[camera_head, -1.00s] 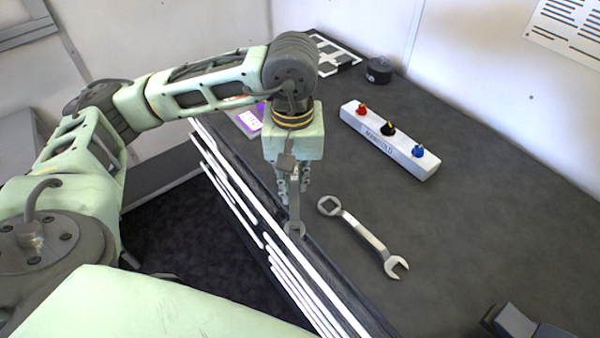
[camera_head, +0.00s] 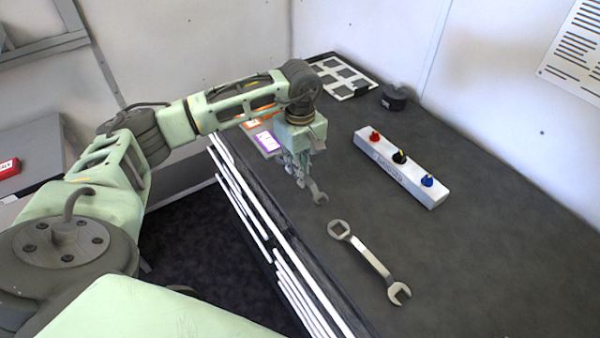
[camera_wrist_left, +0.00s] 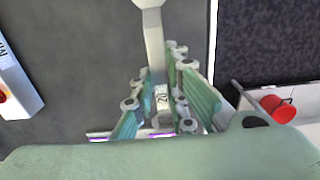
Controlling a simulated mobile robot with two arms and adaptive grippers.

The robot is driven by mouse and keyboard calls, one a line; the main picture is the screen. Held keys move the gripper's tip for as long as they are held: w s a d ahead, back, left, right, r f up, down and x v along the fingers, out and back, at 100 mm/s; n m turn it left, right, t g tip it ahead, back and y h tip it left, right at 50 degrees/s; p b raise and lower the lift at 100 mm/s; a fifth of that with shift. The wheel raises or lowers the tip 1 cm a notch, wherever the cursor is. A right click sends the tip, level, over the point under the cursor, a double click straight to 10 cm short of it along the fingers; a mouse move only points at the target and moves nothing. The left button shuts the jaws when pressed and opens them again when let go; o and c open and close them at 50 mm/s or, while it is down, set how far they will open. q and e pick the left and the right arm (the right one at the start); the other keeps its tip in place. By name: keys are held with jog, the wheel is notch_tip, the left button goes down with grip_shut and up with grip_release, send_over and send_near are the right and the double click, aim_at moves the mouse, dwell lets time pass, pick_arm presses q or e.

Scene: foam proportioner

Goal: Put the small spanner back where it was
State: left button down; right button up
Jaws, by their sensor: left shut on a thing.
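My left gripper (camera_head: 303,172) is shut on the small spanner (camera_head: 318,195), whose open-jawed end sticks out below the fingers. It is over the near-left part of the dark worktop; I cannot tell whether the spanner touches the surface. In the left wrist view the spanner's grey shaft (camera_wrist_left: 154,45) runs between the finger pads (camera_wrist_left: 160,95), its far end cut off at the top edge. A larger spanner (camera_head: 371,257) lies on the worktop (camera_head: 480,270), to the right of and nearer than the gripper. My right gripper is not in view.
A white manifold block (camera_head: 402,169) with red, black and blue knobs lies right of the gripper. A purple-and-white card (camera_head: 267,141) lies behind the gripper. A white framed panel (camera_head: 345,78) and a dark round knob (camera_head: 394,97) are at the back. The right worktop is clear.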

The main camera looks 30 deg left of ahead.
pick_arm(q)
jog(key=shift+w+a+f, duration=0.1)
jog(key=shift+w+f, duration=0.05)
jog(key=shift+w, duration=0.05)
notch_tip(320, 180, down, 3)
jog(key=shift+r+p, duration=0.1)
jog(key=shift+p, duration=0.85)
jog(key=shift+f, duration=0.7)
jog(key=c, duration=2.2)
grip_release()
jog(key=shift+f, duration=0.1)
jog(key=o, duration=0.5)
jog(key=shift+c, duration=0.2)
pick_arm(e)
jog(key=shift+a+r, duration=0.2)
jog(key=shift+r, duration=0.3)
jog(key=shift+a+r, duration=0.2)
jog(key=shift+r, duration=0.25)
